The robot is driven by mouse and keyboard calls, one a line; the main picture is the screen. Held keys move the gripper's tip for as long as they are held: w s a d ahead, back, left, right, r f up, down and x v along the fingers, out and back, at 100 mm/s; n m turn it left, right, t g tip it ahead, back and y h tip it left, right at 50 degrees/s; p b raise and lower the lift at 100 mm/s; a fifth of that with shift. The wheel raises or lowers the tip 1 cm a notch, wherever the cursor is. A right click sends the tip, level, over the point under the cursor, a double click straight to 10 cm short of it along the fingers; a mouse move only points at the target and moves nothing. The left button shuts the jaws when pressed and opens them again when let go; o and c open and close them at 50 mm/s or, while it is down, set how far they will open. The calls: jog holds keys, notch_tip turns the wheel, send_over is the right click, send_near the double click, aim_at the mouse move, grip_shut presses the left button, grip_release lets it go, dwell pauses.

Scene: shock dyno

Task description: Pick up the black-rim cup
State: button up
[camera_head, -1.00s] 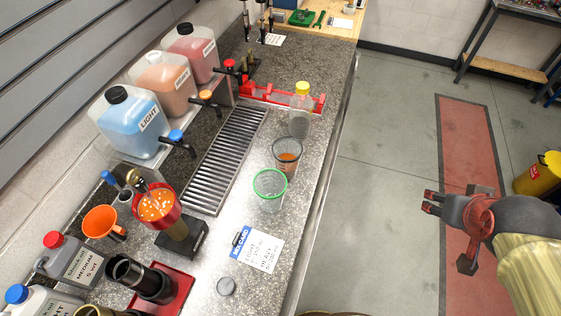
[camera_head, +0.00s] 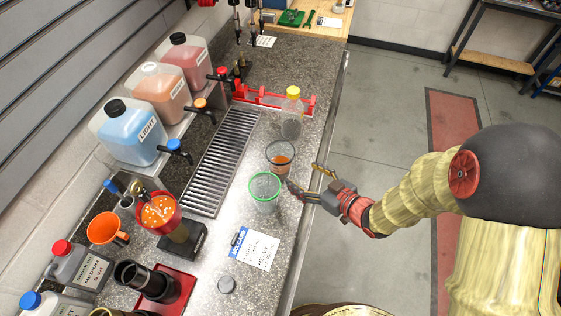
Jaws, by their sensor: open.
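The black-rim cup (camera_head: 280,159) stands upright on the grey speckled counter, with orange liquid in it. A clear green-rim cup (camera_head: 264,192) stands just in front of it, nearer to me, and looks empty. My gripper (camera_head: 303,177) is at the counter's right edge, to the right of the two cups. Its fingers are spread and point left toward the cups, with nothing between them. One finger is near the green-rim cup and the other is right of the black-rim cup. Whether a finger touches either cup I cannot tell.
A yellow-capped bottle (camera_head: 291,115) stands behind the cups, by a red rack (camera_head: 262,98). A metal drain grate (camera_head: 222,160) lies to the left. A mix card (camera_head: 254,248) and a grey disc (camera_head: 226,285) lie in front. Open floor is right of the counter.

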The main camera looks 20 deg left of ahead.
aim_at(274, 159)
jog(key=x, duration=0.4)
jog(key=b+x, duration=0.1)
jog(key=x, duration=0.7)
jog(key=shift+s+a, duration=0.1)
jog(key=shift+s, duration=0.2)
jog(key=shift+c, duration=1.2)
jog(key=c, duration=0.9)
